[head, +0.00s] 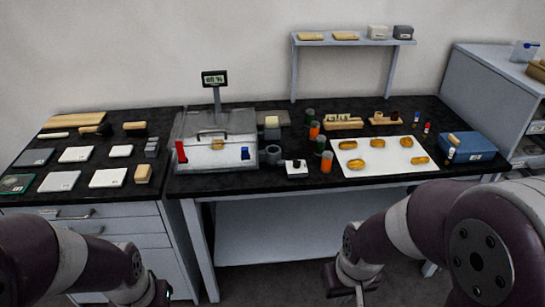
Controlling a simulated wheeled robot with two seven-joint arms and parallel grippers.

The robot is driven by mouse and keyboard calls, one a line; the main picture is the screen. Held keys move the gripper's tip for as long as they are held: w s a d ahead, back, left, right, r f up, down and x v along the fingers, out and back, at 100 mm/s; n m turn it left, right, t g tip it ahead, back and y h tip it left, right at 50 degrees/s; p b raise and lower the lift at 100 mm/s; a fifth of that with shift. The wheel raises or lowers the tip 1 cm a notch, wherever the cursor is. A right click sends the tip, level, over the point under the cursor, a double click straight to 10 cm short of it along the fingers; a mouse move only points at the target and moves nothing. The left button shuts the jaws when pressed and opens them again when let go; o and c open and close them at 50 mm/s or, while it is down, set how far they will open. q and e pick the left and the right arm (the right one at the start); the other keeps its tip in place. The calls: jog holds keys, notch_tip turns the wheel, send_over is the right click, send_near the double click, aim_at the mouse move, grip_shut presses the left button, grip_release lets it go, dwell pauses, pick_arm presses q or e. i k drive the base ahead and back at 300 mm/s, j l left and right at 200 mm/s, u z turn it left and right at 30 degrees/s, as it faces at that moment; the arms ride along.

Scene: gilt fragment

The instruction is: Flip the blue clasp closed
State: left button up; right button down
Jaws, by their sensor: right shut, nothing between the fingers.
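The blue clasp (245,153) is a small blue piece low on the right front of a grey case (213,122) on the black-topped bench. A taller red clasp (181,151) is at the case's left front. The case has a handle and a clear-looking front with a golden piece (218,145) behind it. Whether the blue clasp is flipped up or down is too small to tell. My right gripper (343,290) is shut and empty, low in front of the bench, well away from the clasp. My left gripper (160,296) is at the bottom edge, mostly cut off.
A small white device (293,167) and orange-and-dark jars (326,162) stand right of the case. A white mat (384,168) holds several golden pieces. A blue box (468,148) is at the right. White slabs (108,178) lie left. A display (214,79) rises behind the case.

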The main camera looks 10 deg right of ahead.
aim_at(244, 151)
jog(key=i+j, duration=0.35)
jog(key=i+j+z, duration=0.1)
jog(key=i+j, duration=0.2)
jog(key=j, duration=0.25)
